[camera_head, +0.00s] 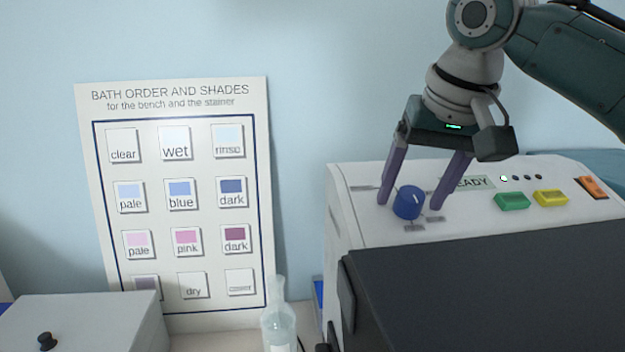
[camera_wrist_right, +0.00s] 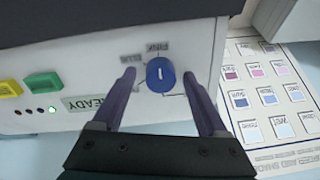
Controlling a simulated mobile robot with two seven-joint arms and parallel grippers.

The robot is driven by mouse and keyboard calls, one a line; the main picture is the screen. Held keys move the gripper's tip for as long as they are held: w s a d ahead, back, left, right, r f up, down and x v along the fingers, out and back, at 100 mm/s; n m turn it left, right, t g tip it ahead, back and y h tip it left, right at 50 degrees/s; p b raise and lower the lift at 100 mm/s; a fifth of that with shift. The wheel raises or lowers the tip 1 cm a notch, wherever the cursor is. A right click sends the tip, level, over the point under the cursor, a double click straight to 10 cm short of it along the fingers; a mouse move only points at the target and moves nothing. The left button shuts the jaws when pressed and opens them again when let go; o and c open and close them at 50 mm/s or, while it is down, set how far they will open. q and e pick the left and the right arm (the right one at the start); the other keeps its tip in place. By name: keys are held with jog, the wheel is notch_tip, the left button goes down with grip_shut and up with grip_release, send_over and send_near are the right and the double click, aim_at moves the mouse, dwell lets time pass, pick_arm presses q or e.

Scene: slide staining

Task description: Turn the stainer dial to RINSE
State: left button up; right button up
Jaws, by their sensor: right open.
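The stainer dial (camera_head: 408,202) is a round blue knob with a short white mark, on the white top panel of the stainer (camera_head: 345,215). My right gripper (camera_head: 410,205) points down at it, open, with one purple finger on either side of the dial. In the right wrist view the dial (camera_wrist_right: 161,74) lies between the two fingertips (camera_wrist_right: 160,82), with a visible gap on each side. Its white mark runs nearly up and down there. My left gripper is out of view.
On the panel right of the dial are a READY display (camera_head: 474,183), a green button (camera_head: 512,201), a yellow button (camera_head: 550,198) and an orange switch (camera_head: 592,187). A dark lid (camera_head: 490,290) lies in front. A bottle (camera_head: 279,325) and a wall chart (camera_head: 180,105) are left.

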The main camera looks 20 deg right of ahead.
grip_shut()
dwell(0.6)
